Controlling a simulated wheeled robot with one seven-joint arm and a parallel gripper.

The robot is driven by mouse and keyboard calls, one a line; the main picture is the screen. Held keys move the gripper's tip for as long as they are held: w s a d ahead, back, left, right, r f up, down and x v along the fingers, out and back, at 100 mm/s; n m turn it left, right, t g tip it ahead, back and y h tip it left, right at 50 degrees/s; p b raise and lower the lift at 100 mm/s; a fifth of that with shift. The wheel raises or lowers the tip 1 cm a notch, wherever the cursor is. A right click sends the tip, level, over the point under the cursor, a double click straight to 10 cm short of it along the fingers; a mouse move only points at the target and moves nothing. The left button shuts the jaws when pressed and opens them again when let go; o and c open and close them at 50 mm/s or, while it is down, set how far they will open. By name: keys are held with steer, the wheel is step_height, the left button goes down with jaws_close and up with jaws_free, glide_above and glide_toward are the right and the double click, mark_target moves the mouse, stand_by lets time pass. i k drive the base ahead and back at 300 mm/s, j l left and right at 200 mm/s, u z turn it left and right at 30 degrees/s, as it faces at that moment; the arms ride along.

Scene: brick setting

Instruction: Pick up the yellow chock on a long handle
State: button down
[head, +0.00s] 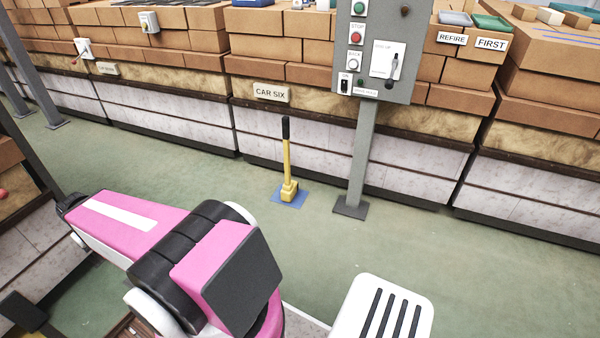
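The yellow chock (289,190) sits on a blue square (278,198) on the green floor, in the middle of the head view. Its long yellow handle (287,155) stands nearly upright and ends in a black grip at the top. The chock stands in front of the stacked brick car and just left of a grey post. My pink and black arm fills the lower left foreground, apart from the chock. My gripper cannot be made out in this view, so its opening is not shown.
A grey post (358,160) with a control panel (377,45) stands close right of the chock, on a dark foot plate. Cars loaded with bricks (330,75) line the back, one labelled CAR SIX (271,93). Green floor (470,270) is clear at the right.

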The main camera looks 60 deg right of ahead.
mark_target(290, 188)
steer(key=l+z, duration=0.1)
steer(key=z, duration=2.15)
steer(key=i, duration=0.55)
steer(key=i+l+u, duration=0.1)
steer(key=i, duration=0.45)
